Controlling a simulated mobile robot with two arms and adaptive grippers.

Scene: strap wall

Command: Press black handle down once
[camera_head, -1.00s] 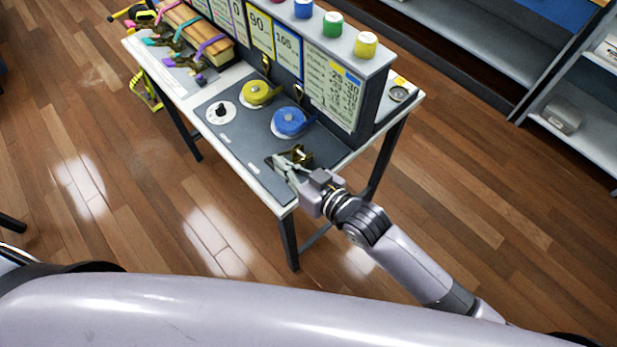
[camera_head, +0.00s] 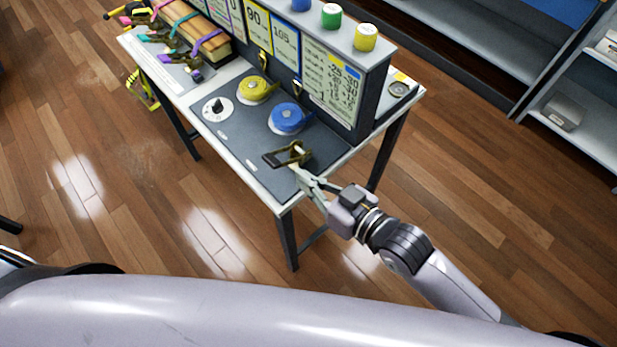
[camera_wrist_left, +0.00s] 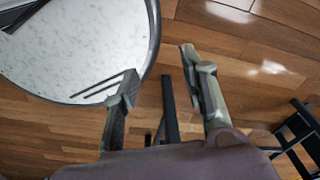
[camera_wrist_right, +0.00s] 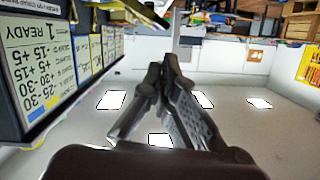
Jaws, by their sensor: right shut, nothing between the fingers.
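A brass-coloured buckle with a dark handle (camera_head: 283,154) sits near the right front corner of the table's grey panel in the head view. The dark, frame-like handle lies low and extends to the left over the panel. My right gripper (camera_head: 297,172) is shut and empty, its fingertips just in front of and beside the buckle; I cannot tell if they touch it. In the right wrist view the fingers (camera_wrist_right: 162,78) are together and the handle is not visible. My left gripper (camera_wrist_left: 160,68) is open and empty over the floor, away from the handle.
A blue strap roll (camera_head: 288,118), a yellow strap roll (camera_head: 254,88) and a white dial (camera_head: 217,109) are on the panel. A sign wall (camera_head: 330,90) with coloured spools rises behind. A round table (camera_wrist_left: 70,45) shows in the left wrist view.

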